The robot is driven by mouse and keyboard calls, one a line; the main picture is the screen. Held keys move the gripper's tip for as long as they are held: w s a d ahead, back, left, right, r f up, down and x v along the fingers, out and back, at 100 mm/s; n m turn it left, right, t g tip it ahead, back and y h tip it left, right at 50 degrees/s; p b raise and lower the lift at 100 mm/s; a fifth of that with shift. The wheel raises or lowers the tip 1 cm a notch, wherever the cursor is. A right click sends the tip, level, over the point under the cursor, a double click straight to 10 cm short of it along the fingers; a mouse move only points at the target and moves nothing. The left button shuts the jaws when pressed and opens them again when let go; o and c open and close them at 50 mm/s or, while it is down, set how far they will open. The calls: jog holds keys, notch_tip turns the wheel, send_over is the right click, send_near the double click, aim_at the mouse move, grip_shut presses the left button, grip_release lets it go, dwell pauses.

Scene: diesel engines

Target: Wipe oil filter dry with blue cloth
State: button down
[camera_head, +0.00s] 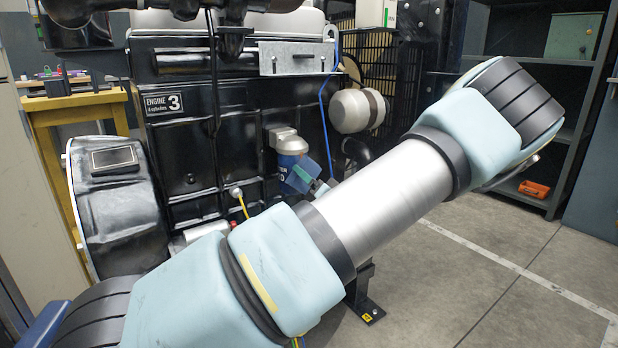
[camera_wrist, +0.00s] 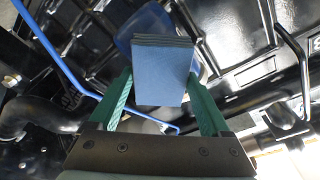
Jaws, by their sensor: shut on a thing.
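The oil filter (camera_head: 287,158) is a blue can under a pale housing on the side of the black engine. In the wrist view the rounded blue filter (camera_wrist: 146,22) shows behind the cloth, partly hidden. The blue cloth (camera_wrist: 160,85) is a folded, layered square pad between the green fingers of my gripper (camera_wrist: 160,95), which is shut on it. In the head view the cloth (camera_head: 301,181) overlaps the filter's lower right side. I cannot tell whether they touch. My arm hides most of the gripper there.
The black engine (camera_head: 185,160) carries a blue cable (camera_head: 323,105) right of the filter. The cable also crosses the wrist view (camera_wrist: 58,55), left of the gripper. A silver canister (camera_head: 350,110) sits to the right. A wooden bench (camera_head: 80,108) stands at left. Floor is clear at right.

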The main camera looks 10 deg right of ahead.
jog(key=shift+w+a+r+p, duration=0.1)
jog(key=shift+a+r+p, duration=0.1)
jog(key=shift+r, duration=0.4)
jog(key=shift+w+a+r+p, duration=0.1)
jog(key=shift+r+p, duration=0.05)
jog(key=shift+r, duration=0.4)
jog(key=shift+d, duration=0.1)
jog(key=shift+f, duration=0.1)
jog(key=shift+f+b, duration=0.55)
jog(key=shift+f, duration=0.4)
jog(key=shift+r, duration=0.1)
jog(key=shift+w+r+p, duration=0.1)
jog(key=shift+r+p, duration=0.85)
jog(key=shift+f+b, duration=0.6)
jog(key=shift+f, duration=0.45)
